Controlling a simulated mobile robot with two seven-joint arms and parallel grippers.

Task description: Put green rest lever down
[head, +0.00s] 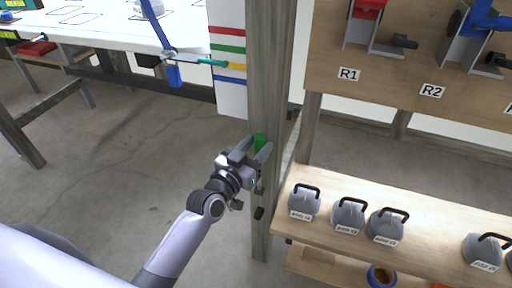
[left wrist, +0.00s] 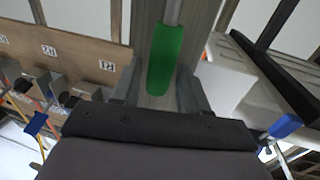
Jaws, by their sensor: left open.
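The green rest lever (head: 260,142) is on the wooden post (head: 268,60), partly hidden by my left gripper in the head view. In the left wrist view the green lever (left wrist: 166,60) lies lengthwise in front of the post, on a grey rod. My left gripper (head: 258,156) is open, with its fingers on either side of the lever's end. In the left wrist view the fingers (left wrist: 155,95) flank the lever with gaps on both sides; I cannot tell whether they touch it. My right gripper is not in view.
A shelf (head: 440,219) at right holds several grey weights with black handles. A brown board (head: 400,75) above it bears labels R1 and R2. A white table (head: 110,32) stands at back left, with a striped panel (head: 229,45) beside the post. The floor at left is clear.

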